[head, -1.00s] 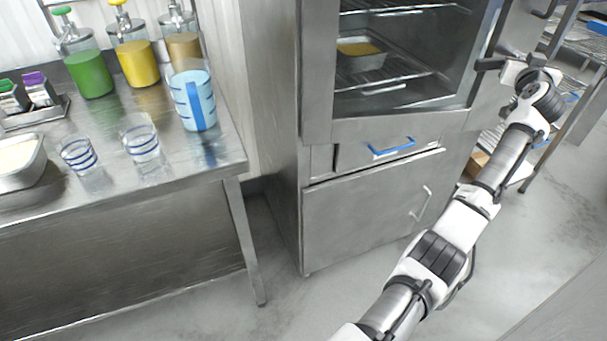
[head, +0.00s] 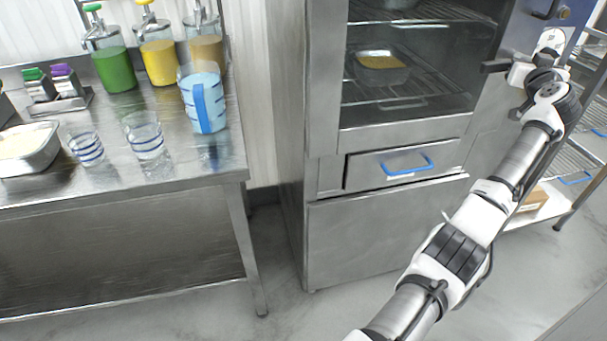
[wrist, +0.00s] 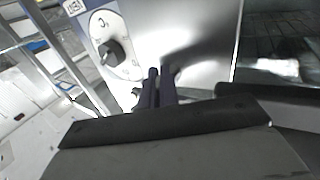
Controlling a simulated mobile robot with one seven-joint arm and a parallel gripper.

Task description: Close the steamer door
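The steamer (head: 375,235) is a tall steel cabinet in the middle of the head view. Its glazed door (head: 405,136) lies across the upper front, at or close to the cabinet; I cannot tell whether it is fully shut. Filled metal pans (head: 382,62) stand on racks behind the glass. My gripper (head: 485,67) is at the door's right side, with its dark fingers pointing left. In the wrist view, the fingers (wrist: 159,85) are together with nothing between them, in front of a bright steel panel. I cannot tell whether they touch it.
A dial knob (wrist: 112,53) is left of the fingers in the wrist view. A drawer with a blue handle (head: 408,165) is below the door. A steel table (head: 190,165) on the left holds glasses, a blue jug (head: 205,103) and sauce dispensers. Shelving (head: 572,160) stands right.

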